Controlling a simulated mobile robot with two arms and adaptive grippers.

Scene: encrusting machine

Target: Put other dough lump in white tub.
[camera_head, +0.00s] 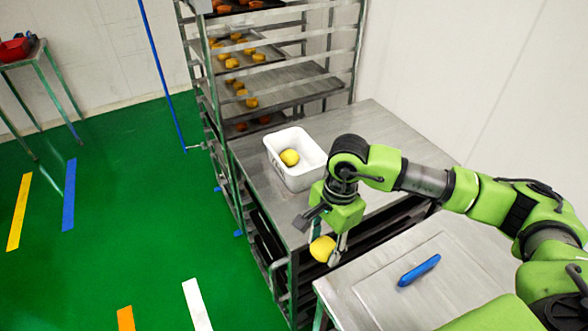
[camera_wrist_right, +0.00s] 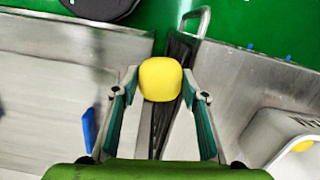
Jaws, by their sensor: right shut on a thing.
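My right gripper (camera_head: 325,251) is shut on a yellow dough lump (camera_head: 321,248). In the right wrist view the same dough lump (camera_wrist_right: 160,79) sits between the two fingertips. The gripper holds it over the gap between the steel table with the tub and the nearer table. The white tub (camera_head: 281,169) stands on the steel table, behind and to the left of the gripper. One yellow dough lump (camera_head: 289,157) lies in the tub. The tub (camera_wrist_right: 262,140) also shows at the right edge of the wrist view. My left gripper is not in view.
A nearer table (camera_head: 335,291) holds a pale board (camera_head: 372,290) with a blue-handled tool (camera_head: 419,270). A tall rack (camera_head: 208,105) with trays of yellow and orange pieces stands behind the tub. The steel table (camera_head: 372,130) is clear to the right of the tub.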

